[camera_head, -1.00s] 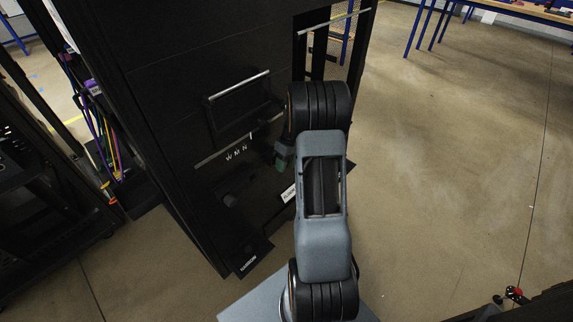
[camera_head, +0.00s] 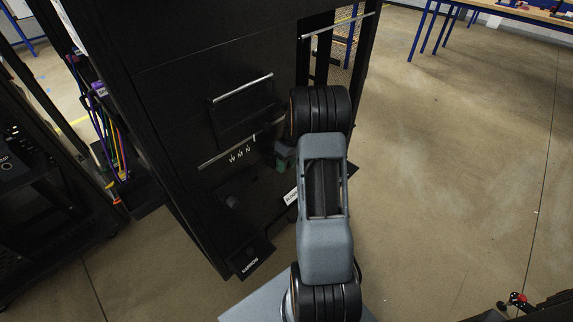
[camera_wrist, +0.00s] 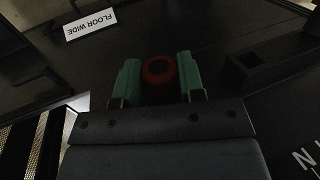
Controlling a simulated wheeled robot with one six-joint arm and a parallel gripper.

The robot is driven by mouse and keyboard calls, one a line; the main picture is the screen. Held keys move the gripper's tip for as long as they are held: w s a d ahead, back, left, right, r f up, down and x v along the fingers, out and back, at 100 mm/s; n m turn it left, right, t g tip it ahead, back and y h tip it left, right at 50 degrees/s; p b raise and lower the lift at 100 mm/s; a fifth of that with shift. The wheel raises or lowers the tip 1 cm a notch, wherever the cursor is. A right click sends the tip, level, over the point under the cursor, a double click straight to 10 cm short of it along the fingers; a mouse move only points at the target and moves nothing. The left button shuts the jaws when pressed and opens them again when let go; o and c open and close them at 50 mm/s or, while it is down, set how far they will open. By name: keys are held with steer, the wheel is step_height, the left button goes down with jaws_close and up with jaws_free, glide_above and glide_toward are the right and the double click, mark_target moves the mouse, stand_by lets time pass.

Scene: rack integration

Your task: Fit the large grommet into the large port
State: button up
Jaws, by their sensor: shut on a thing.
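My gripper (camera_wrist: 160,82) has two green fingers shut on a dark round piece with a red ring-shaped face and a dark centre, which looks like the large grommet (camera_wrist: 148,72). It is in front of the black rack panel (camera_wrist: 215,30); whether it touches the panel cannot be told. In the head view my gripper (camera_head: 283,159) is mostly hidden behind my arm, and the grommet is not clear. A raised dark block with a recess (camera_wrist: 262,70) stands right of the fingers in the wrist view. I cannot tell for sure which feature is the large port.
A white "FLOOR WIDE" label (camera_wrist: 90,24) is on the panel. A black drawer front with a metal handle bar (camera_head: 243,88) and the letters W M N (camera_head: 240,154) are higher up. Coloured cables (camera_head: 108,130) hang at the left.

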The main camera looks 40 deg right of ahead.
steer(key=o, duration=1.2)
steer(key=shift+w+r, duration=0.2)
steer(key=shift+w, duration=0.05)
